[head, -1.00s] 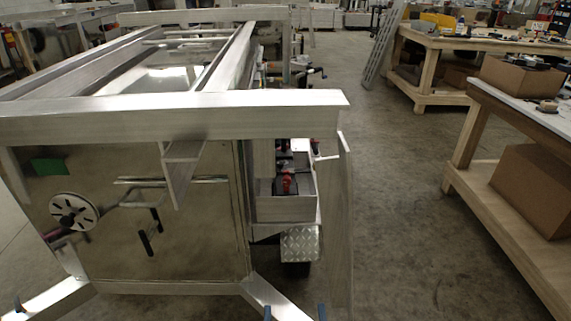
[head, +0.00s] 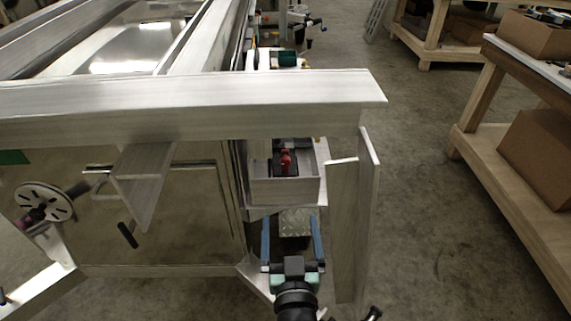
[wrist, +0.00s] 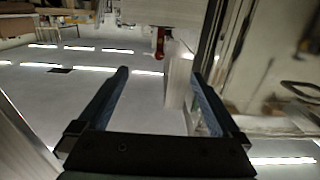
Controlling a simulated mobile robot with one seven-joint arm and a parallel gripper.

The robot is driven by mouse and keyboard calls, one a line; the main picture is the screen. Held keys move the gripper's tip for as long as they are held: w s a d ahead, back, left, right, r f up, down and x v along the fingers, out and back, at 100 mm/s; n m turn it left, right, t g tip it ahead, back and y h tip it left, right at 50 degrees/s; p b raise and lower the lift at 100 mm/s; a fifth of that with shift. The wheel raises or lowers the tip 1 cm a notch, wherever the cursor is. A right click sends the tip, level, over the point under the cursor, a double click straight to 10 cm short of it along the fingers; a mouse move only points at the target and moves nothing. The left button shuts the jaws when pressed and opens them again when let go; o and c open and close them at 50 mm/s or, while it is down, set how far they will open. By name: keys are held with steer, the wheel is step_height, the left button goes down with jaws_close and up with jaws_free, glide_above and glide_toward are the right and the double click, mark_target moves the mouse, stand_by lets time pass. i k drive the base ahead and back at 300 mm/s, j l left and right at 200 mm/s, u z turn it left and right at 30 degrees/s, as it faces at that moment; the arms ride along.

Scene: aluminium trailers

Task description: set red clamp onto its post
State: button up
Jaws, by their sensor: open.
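The red clamp (head: 286,161) sits in the open-topped metal box (head: 284,191) at the end of the trailer, below the top beam. A small red part, likely the same clamp (wrist: 159,43), shows in the wrist view beyond the fingers, near the top centre. My gripper (head: 291,222) is open and empty, with its two blue fingers wide apart. It is in front of and below the box, apart from the clamp. It also shows in the wrist view (wrist: 160,74). I cannot make out which part is the clamp's post.
The trailer's top beam (head: 190,105) runs across above the box. An upright metal panel (head: 350,215) stands just right of my gripper. A wooden workbench (head: 530,190) is at the far right. Bare floor (head: 430,200) lies between panel and bench.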

mark_target(286, 162)
steer(key=k, duration=1)
